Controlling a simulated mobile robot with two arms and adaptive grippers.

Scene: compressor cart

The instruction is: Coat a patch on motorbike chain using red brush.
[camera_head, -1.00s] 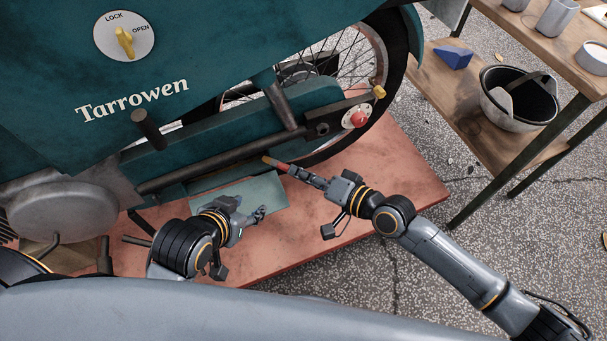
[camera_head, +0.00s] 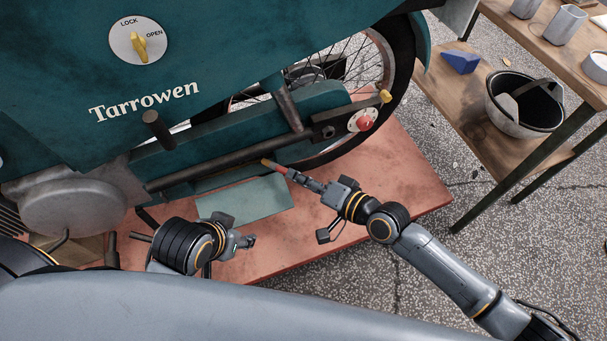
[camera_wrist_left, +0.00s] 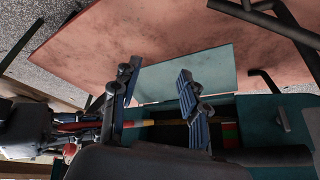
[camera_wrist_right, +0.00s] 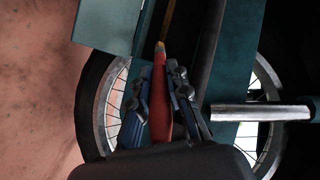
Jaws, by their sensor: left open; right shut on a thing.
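The red brush (camera_head: 284,169) is held in my right gripper (camera_head: 318,187), its yellow end pointing left under the motorbike's chain case (camera_head: 240,120). The brush also shows in the right wrist view (camera_wrist_right: 160,100), red handle between the fingers. In the left wrist view its yellow end (camera_wrist_left: 147,122) reaches into a dark opening along the case. A teal flap (camera_head: 245,198) hangs open below. My left gripper (camera_head: 250,241) is open and empty, near the flap's lower edge. The chain itself is not clearly visible; I cannot tell whether the brush touches it.
The bike stands over a reddish platform (camera_head: 405,190). The rear wheel (camera_head: 398,60) and a red button (camera_head: 364,124) are right of the case. The platform's front is clear.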

